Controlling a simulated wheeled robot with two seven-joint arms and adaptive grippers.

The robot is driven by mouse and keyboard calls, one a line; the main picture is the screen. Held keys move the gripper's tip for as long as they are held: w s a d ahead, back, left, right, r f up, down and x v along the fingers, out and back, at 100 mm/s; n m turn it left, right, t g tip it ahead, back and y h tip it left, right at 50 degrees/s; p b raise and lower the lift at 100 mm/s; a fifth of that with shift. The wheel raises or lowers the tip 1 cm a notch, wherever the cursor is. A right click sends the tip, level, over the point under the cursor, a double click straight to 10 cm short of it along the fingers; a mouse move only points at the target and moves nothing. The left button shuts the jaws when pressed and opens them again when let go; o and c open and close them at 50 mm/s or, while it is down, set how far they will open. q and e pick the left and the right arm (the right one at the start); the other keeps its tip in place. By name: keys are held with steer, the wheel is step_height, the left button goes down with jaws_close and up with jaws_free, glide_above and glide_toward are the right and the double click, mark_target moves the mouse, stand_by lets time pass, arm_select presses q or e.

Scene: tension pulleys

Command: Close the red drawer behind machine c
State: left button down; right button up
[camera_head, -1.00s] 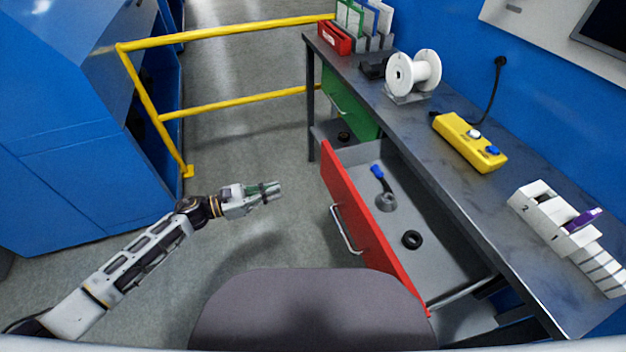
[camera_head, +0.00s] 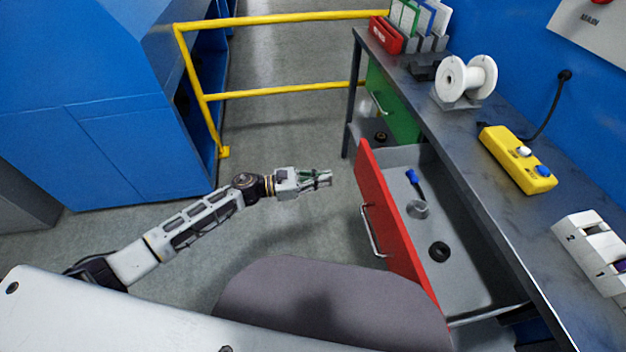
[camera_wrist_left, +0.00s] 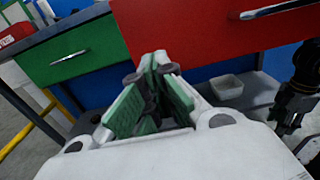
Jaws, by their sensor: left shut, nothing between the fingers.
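The red drawer (camera_head: 399,232) is pulled out from under the grey workbench, its front facing left with a metal handle (camera_head: 371,231). Inside lie a tool with a blue handle (camera_head: 412,178) and a black ring (camera_head: 439,252). My left gripper (camera_head: 328,178) is shut and empty, left of the far end of the drawer front, with a gap between them. In the left wrist view the green-padded fingers (camera_wrist_left: 156,70) meet in front of the red drawer front (camera_wrist_left: 215,25).
The workbench (camera_head: 470,150) carries a white spool (camera_head: 465,80) and a yellow control box (camera_head: 517,158). A green drawer (camera_head: 393,107) is shut beyond the red one. A yellow railing (camera_head: 285,92) and blue machine (camera_head: 90,110) stand left. A grey chair (camera_head: 330,305) is near.

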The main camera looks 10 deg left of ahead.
mark_target(360, 175)
arm_select(q)
steer(key=x, duration=0.6)
steer(key=shift+d, duration=0.15)
steer(key=shift+x, duration=0.85)
steer(key=shift+w+d, duration=0.1)
steer(key=shift+d, duration=0.05)
steer(key=shift+d, duration=0.1)
